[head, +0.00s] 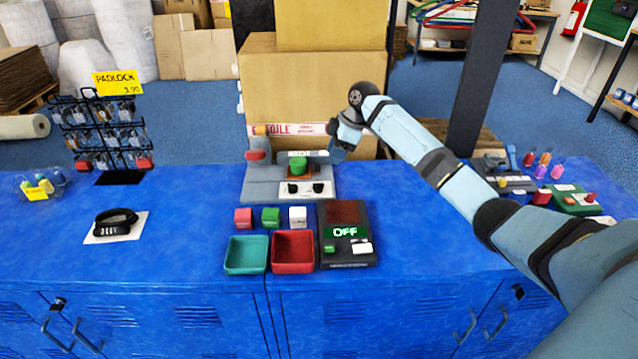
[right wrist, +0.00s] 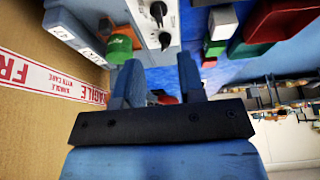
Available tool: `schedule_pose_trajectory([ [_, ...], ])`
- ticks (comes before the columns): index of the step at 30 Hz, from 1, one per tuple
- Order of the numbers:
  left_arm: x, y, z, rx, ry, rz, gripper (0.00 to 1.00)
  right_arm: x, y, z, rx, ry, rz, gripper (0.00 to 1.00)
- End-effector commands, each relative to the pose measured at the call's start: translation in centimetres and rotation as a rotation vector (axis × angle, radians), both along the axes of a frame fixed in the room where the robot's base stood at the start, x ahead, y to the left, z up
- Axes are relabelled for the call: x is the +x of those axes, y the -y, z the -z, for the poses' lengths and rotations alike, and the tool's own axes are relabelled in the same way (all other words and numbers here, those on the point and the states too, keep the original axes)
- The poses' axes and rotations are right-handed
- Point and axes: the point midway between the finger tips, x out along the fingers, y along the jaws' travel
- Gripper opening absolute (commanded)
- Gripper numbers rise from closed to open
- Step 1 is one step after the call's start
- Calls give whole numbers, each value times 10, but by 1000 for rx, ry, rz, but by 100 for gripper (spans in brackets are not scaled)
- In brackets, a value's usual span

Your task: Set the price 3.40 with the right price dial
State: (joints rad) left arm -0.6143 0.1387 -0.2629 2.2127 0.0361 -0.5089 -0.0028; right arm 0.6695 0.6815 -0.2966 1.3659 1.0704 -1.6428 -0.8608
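The grey machine (head: 260,184) stands on the blue bench with a white panel carrying two black dials. The right price dial (head: 318,187) and the left dial (head: 292,188) show white pointer marks; their settings are too small to read. In the right wrist view, the right dial (right wrist: 158,11) is at the top edge, with the left dial (right wrist: 165,40) below it. My right gripper (head: 335,143) is behind and above the machine's right side, apart from the dials. Its fingers (right wrist: 160,84) are spread with nothing between them. My left gripper is not in view.
A green knob (head: 298,164) sits on the machine. In front are small cubes (head: 270,217), a teal bin (head: 247,255), a red bin (head: 292,252) and a dark device reading OFF (head: 346,258). A large carton (head: 300,85) stands behind. A padlock rack (head: 105,135) is left.

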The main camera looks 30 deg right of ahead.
Motion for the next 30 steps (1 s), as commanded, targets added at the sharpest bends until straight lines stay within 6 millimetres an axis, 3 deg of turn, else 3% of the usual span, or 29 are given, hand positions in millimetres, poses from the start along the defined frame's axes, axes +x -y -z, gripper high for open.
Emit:
schedule_pose_trajectory([
  [1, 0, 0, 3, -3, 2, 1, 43, 2, -5, 15, 2, -3, -1, 36],
  [6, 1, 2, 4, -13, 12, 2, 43, 10, -17, 49, 2, -3, 1, 36],
  [12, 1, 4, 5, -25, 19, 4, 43, 16, -28, 80, 1, -2, 0, 36],
  [18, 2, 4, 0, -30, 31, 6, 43, 20, -33, 93, 1, -1, 1, 36],
  [27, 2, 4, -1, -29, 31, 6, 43, 20, -33, 94, 0, 0, 1, 36],
  [30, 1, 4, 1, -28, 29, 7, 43, 20, -33, 94, 0, 0, 1, 16],
])
